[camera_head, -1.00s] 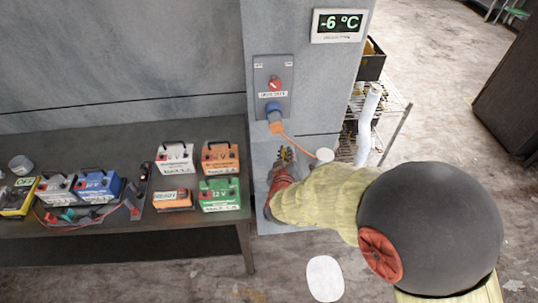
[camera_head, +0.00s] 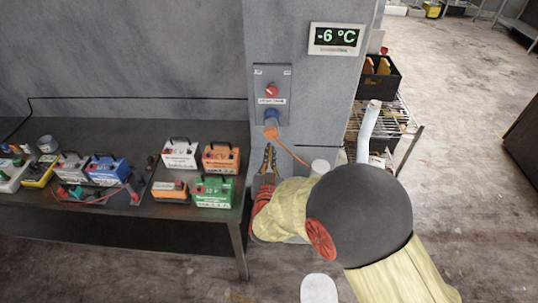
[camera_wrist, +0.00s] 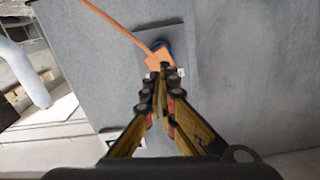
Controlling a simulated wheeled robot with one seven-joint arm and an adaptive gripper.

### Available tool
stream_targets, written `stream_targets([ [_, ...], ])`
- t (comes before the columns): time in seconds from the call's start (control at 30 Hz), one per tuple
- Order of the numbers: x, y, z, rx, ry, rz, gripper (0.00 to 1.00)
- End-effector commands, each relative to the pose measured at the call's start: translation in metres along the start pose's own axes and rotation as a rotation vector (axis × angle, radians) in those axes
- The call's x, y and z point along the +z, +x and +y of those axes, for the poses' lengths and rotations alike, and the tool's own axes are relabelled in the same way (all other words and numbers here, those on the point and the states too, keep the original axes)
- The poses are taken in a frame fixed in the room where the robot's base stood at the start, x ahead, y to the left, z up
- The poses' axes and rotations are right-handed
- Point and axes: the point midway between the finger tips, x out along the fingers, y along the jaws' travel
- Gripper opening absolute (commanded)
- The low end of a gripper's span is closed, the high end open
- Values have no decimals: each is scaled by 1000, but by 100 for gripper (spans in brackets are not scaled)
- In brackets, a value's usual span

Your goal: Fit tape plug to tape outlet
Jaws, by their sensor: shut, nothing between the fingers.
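The orange plug (camera_head: 271,131) with its orange cable is at the blue outlet (camera_head: 272,113) on the lower part of a grey wall box (camera_head: 285,88). The plug points up into the outlet and appears to touch it; I cannot tell how deep it sits. My gripper (camera_head: 268,150) is shut and empty just below the plug. In the wrist view my fingertips (camera_wrist: 166,72) are close together and overlap the near end of the plug (camera_wrist: 155,60). Whether they touch it is unclear. The blue outlet (camera_wrist: 162,45) is partly hidden behind the plug.
The cable runs right toward a white capped cylinder (camera_head: 320,167) near a white pipe (camera_head: 369,130). A red knob (camera_head: 271,90) is above the outlet. A dark table (camera_head: 130,213) with several batteries stands left. A wire shelf (camera_head: 400,120) with a black bin (camera_head: 379,80) stands right.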

Motion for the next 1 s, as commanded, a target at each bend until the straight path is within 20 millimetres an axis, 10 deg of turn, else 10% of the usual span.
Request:
stream_targets([
  [0.5,1,49,1,1,-2,-2,0],
  [1.0,0,53,0,0,-2,-1,0],
])
